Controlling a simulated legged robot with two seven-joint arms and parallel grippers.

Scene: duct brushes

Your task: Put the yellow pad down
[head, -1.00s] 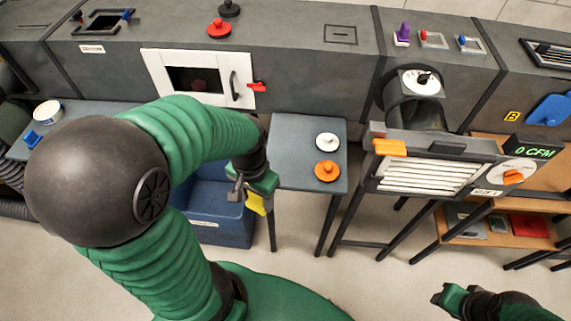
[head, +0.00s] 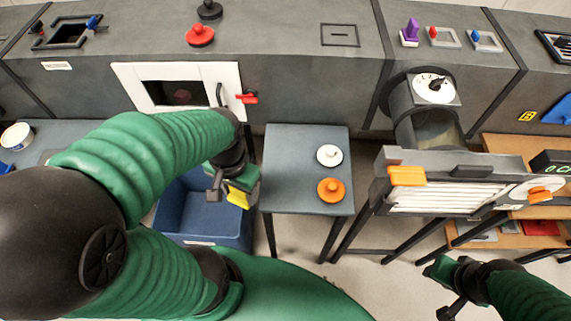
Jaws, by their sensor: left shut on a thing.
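The yellow pad (head: 238,197) is held in my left gripper (head: 232,188), which is shut on it. The gripper hangs over the right part of the blue bin (head: 192,225), just left of the small grey table (head: 283,196). The pad is partly hidden by the gripper. My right gripper (head: 440,288) is at the lower right, over the floor and away from the table.
On the small table are a white knobbed disc (head: 329,155) and an orange knobbed disc (head: 331,190); its left half is bare. A louvred unit with an orange handle (head: 407,176) stands to the right. The duct with a white-framed door (head: 128,85) runs behind.

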